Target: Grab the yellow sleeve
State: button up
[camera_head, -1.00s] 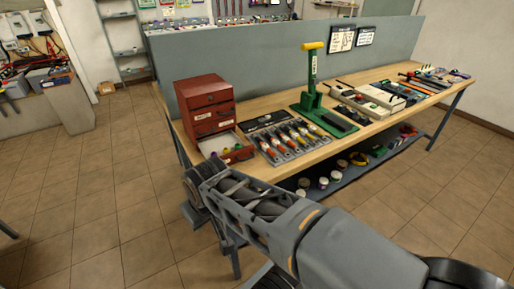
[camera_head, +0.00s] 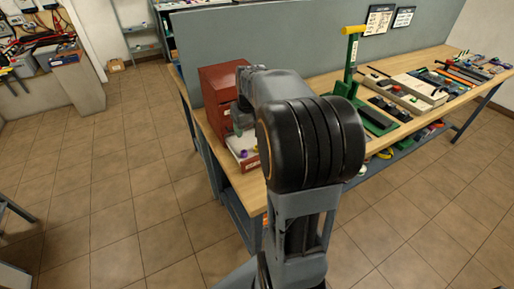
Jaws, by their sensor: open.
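The red drawer cabinet (camera_head: 221,82) stands at the left end of the workbench. Its bottom drawer (camera_head: 250,164) is pulled out and holds small coloured pieces, one of them purple (camera_head: 243,154). I cannot make out the yellow sleeve for certain; the pieces are tiny and my arm covers part of the drawer. My gripper (camera_head: 238,126) is open and points down over the open drawer, close in front of the cabinet. Its fingertips are small and partly hidden, and I cannot tell whether they touch anything.
My arm hides the middle of the workbench (camera_head: 322,84). A green press (camera_head: 350,88) with a yellow handle stands right of it, with boxed tools (camera_head: 406,92) beyond. A grey partition (camera_head: 300,45) runs along the bench's back.

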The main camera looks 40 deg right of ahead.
jog(key=w+d+f, duration=0.1)
jog(key=d+f, duration=0.1)
jog(key=f, duration=0.1)
jog(key=w+d+f, duration=0.1)
jog(key=d+f, duration=0.1)
jog(key=w+d+f, duration=0.1)
jog(key=d+f, duration=0.1)
jog(key=f, duration=0.1)
jog(key=shift+d+f, duration=0.3)
jog(key=shift+d, duration=0.05)
jog(key=shift+w+f+p, duration=0.15)
jog(key=shift+f+p, duration=0.05)
jog(key=shift+f, duration=0.85)
jog(key=shift+w+f+p, duration=0.2)
jog(key=shift+f, duration=0.9)
jog(key=shift+w+f+p, duration=0.15)
jog(key=shift+f+p, duration=0.05)
jog(key=shift+f, duration=0.85)
jog(key=c, duration=1)
jog(key=shift+r, duration=0.15)
